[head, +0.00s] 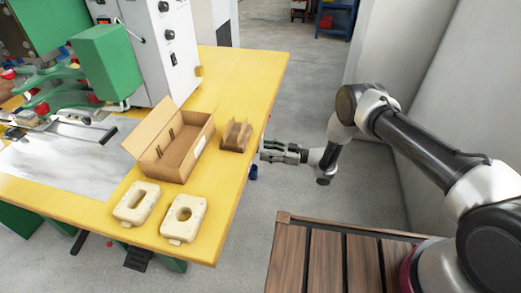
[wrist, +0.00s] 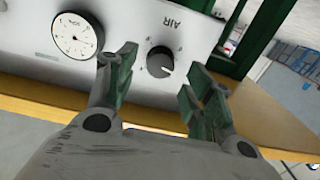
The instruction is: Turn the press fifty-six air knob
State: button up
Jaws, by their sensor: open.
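The air knob (wrist: 160,61) is a round black knob under the printed word AIR on a pale grey panel (wrist: 130,25) in the wrist view. My gripper (wrist: 158,82) is open, with one green-padded finger to the left of the knob and one to its right. The fingers look apart from the knob, but the exact gap in depth cannot be told. In the head view my gripper (head: 282,152) is beside the right edge of the yellow table, and the knob is hidden there.
A round gauge (wrist: 74,36) sits left of the knob. On the yellow table (head: 240,75) are an open cardboard box (head: 180,165), a small brown piece (head: 236,136) and two cream blocks (head: 137,202). Open floor (head: 300,75) lies to the table's right, with a wall (head: 460,90) beyond.

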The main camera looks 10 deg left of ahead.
jog(key=shift+a, duration=1.45)
jog(key=c, duration=1)
jog(key=shift+m, duration=0.3)
jog(key=shift+w+m, duration=0.15)
jog(key=shift+m, duration=4.15)
jog(key=shift+w+m, duration=0.1)
jog(key=shift+m, duration=4.2)
